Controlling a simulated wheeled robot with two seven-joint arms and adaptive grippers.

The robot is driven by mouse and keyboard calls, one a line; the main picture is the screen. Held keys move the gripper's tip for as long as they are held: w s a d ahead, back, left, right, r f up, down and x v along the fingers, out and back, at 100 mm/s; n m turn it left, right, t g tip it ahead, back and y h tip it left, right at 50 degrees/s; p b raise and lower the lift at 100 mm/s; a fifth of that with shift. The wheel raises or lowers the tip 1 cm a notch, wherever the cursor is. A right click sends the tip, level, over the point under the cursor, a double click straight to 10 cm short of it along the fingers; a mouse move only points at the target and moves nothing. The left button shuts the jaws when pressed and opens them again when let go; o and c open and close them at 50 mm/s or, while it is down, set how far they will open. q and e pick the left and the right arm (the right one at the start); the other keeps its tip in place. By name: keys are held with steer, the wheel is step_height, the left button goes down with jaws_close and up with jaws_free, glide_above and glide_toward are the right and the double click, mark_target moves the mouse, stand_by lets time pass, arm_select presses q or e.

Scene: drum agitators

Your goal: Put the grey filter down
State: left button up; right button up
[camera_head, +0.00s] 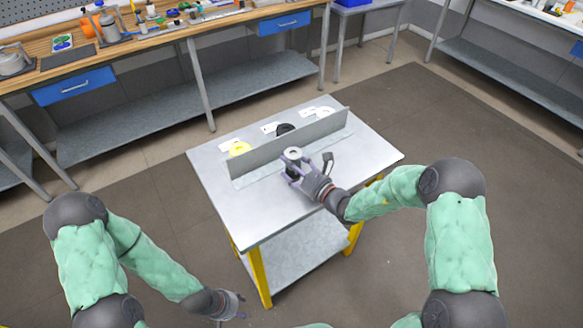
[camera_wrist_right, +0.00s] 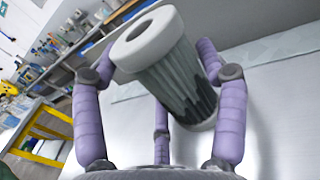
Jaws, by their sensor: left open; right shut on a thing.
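The grey filter (camera_wrist_right: 178,80) is a pleated cylinder with a pale ring-shaped end cap. In the right wrist view it sits tilted between the purple fingers of my right gripper (camera_wrist_right: 160,90), which is shut on it. In the head view the filter's pale top (camera_head: 292,153) shows at my right gripper (camera_head: 297,168), over the small metal table (camera_head: 270,212) and in front of its upright panel. I cannot tell whether the filter touches the table. My left gripper (camera_head: 236,305) is open and empty, low to the left of the table.
A grey upright panel (camera_head: 260,150) crosses the table. Behind it are a yellow item (camera_head: 239,148), a black item (camera_head: 285,129) and a white item (camera_head: 318,112) with white labels. The table's front area is bare. Long workbenches (camera_head: 150,50) stand behind.

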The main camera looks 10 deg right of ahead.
steer(key=shift+f, duration=0.1)
steer(key=o, duration=1.1)
steer(key=shift+o, duration=0.2)
